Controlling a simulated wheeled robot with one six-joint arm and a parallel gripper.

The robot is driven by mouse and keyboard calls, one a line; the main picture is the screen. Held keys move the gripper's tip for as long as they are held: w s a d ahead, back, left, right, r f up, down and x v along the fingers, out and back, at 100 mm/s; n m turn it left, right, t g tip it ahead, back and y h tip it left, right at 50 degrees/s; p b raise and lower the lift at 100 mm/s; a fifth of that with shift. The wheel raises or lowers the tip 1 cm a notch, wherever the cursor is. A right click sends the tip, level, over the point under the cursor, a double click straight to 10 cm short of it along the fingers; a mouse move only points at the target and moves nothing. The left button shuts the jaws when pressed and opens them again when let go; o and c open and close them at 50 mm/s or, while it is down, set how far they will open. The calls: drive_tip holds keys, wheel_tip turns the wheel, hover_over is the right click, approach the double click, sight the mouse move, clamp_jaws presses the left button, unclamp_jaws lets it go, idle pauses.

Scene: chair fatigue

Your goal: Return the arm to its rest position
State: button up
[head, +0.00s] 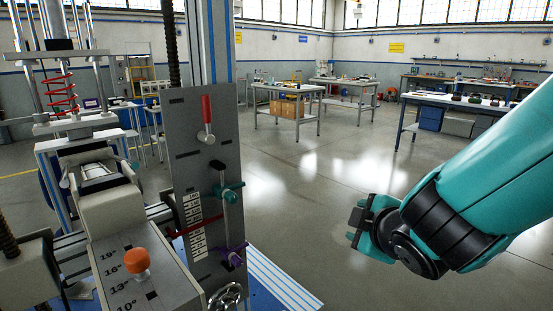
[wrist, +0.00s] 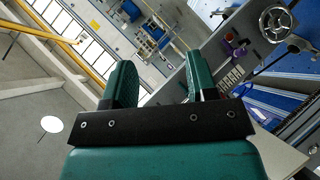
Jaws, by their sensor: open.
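My gripper (head: 361,226) is at the right in the head view, at the end of my teal arm, over open floor and pointing left toward the test machine. In the wrist view my gripper (wrist: 158,85) shows two green fingers standing well apart, with nothing between them. It is open and empty, and it touches nothing that I can see. The grey upright panel (head: 205,170) of the machine stands to the left of the gripper, with a clear gap between them.
The panel carries a red-handled lever (head: 207,120), a teal clamp (head: 228,190) and a purple knob (head: 235,256). An orange knob (head: 137,261) sits on the angle-marked box at front left. Workbenches (head: 290,88) stand far back. The floor between is clear.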

drive_tip(key=s+r+m+g+y+p, duration=0.1)
drive_tip(key=s+r+m+g, duration=0.1)
drive_tip(key=s+g, duration=0.2)
drive_tip(key=s+r+m+g+y+p, duration=0.1)
drive_tip(key=s+r+m+g, duration=0.1)
drive_tip(key=s, duration=0.9)
drive_tip(key=s+a+r+m+g+p, duration=0.1)
drive_tip(key=s+r+m+g+p, duration=0.1)
drive_tip(key=s+g, duration=0.4)
wheel_tip(320, 180, up, 2)
drive_tip(key=shift+s+r+m+y, duration=0.15)
drive_tip(key=shift+s+m+y, duration=0.25)
drive_tip(key=shift+s+m, duration=0.25)
